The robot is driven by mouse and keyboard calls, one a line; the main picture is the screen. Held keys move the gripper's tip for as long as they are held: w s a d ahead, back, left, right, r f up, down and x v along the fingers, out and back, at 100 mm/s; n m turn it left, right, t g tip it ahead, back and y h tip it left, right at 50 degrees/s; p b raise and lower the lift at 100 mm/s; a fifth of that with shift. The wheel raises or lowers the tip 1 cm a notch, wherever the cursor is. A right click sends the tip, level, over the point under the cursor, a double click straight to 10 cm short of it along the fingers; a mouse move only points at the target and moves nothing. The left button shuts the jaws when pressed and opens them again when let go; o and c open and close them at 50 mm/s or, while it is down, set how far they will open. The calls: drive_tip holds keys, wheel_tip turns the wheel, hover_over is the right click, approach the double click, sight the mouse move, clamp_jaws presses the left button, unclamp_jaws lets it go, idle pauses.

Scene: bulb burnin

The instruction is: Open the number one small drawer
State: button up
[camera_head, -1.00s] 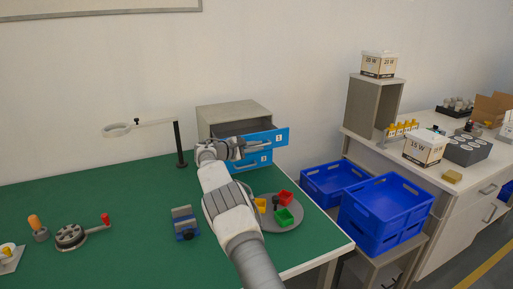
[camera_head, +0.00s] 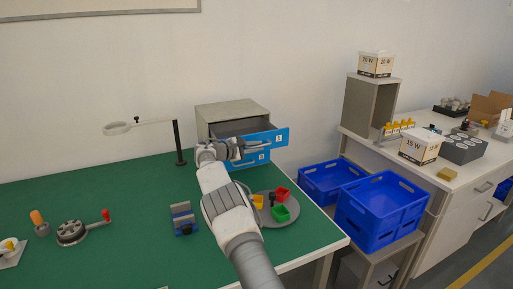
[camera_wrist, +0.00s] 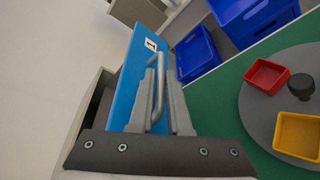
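The number one small drawer (camera_head: 281,137) is the upper blue-fronted drawer of a grey cabinet (camera_head: 217,109) at the back of the green table. It stands partly open, and its dark inside shows behind the front. In the wrist view its blue front (camera_wrist: 127,75) carries the label 1 and a metal bar handle (camera_wrist: 159,88). My gripper (camera_wrist: 163,85) has one finger on each side of this bar and looks shut on it. In the head view my gripper (camera_head: 238,148) is at the drawer front. The drawer labelled 2 (camera_head: 262,158) below looks shut and is partly hidden by my arm.
A round grey tray (camera_head: 266,219) with red, green and yellow bins is right of my arm. A lamp post (camera_head: 179,143) stands left of the cabinet, and a small blue-grey fixture (camera_head: 184,218) is nearer. Blue crates (camera_head: 381,211) stand beyond the table's right edge.

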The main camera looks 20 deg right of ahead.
drive_tip(key=o, duration=0.3)
drive_tip(key=shift+o, duration=0.2)
drive_tip(key=v, duration=1.7)
drive_tip(key=shift+a, duration=0.2)
drive_tip(key=shift+s+f, duration=0.1)
drive_tip(key=shift+s, duration=0.05)
drive_tip(key=s+d+r+m+g+y+p, duration=0.1)
drive_tip(key=s+d+r+m+y, duration=0.2)
drive_tip(key=s, duration=0.4)
drive_tip(key=s+r+m+g+y+p, duration=0.1)
drive_tip(key=s+r+y, duration=0.1)
drive_tip(key=s+r, duration=0.35)
drive_tip(key=s+d+r+m+y, duration=0.2)
drive_tip(key=s+y, duration=0.1)
drive_tip(key=s, duration=0.5)
drive_tip(key=s+a+m+t+y+p, duration=0.1)
drive_tip(key=s+a, duration=0.4)
drive_tip(key=s, duration=0.9)
drive_tip(key=s+a+m+t+y+p, duration=0.1)
drive_tip(key=s+a+y, duration=0.4)
drive_tip(key=s, duration=0.8)
drive_tip(key=m+p, duration=0.1)
drive_tip(key=m, duration=0.1)
drive_tip(key=shift+s+m, duration=0.3)
drive_tip(key=shift+s, duration=0.1)
